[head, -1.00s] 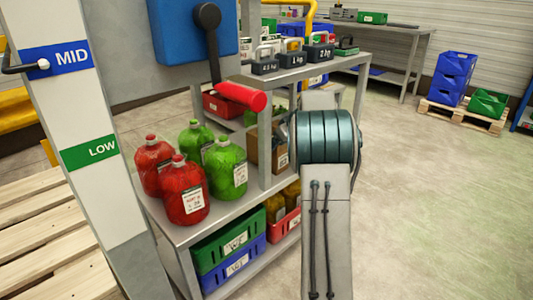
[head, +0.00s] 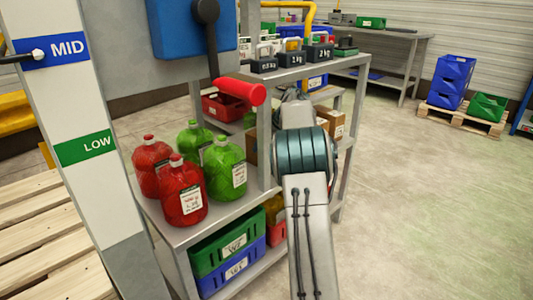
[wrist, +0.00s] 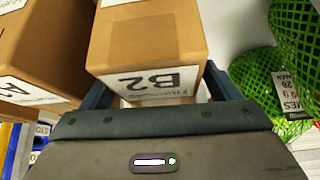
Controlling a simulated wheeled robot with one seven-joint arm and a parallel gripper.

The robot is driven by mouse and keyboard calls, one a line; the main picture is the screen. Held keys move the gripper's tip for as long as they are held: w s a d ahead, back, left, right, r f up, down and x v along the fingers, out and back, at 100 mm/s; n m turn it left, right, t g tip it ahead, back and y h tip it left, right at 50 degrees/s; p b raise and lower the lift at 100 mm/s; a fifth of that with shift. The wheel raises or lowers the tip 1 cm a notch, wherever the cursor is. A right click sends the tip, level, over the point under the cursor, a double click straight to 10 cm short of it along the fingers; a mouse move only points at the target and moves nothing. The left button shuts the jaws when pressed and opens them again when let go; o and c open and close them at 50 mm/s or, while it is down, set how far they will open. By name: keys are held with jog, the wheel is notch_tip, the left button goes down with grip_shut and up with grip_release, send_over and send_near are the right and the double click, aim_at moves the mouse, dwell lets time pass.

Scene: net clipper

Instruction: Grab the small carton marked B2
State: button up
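The small carton marked B2 (wrist: 148,45) is a brown box with a white label, upside down in the wrist view. My gripper (wrist: 160,88) is at its labelled face, with one dark finger near each lower side of the box. The fingers are spread apart; whether they touch the carton is not clear. Another brown carton (wrist: 45,45) stands close on the left in the wrist view, its label partly cut off. In the head view a brown carton (head: 331,122) shows right of my arm, its marking too small to read. My gripper is hidden there behind my arm.
Green netted goods (wrist: 285,75) lie close right of the gripper in the wrist view. Red jugs (head: 182,190) and green jugs (head: 225,165) stand on the grey shelf rack (head: 160,222). Kettlebell-like weights (head: 292,58) sit on its top.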

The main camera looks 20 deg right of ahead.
jog(key=c, duration=1.5)
jog(key=shift+r, duration=0.15)
jog(key=shift+c, duration=0.6)
jog(key=shift+r+p, duration=0.35)
jog(key=shift+p, duration=0.1)
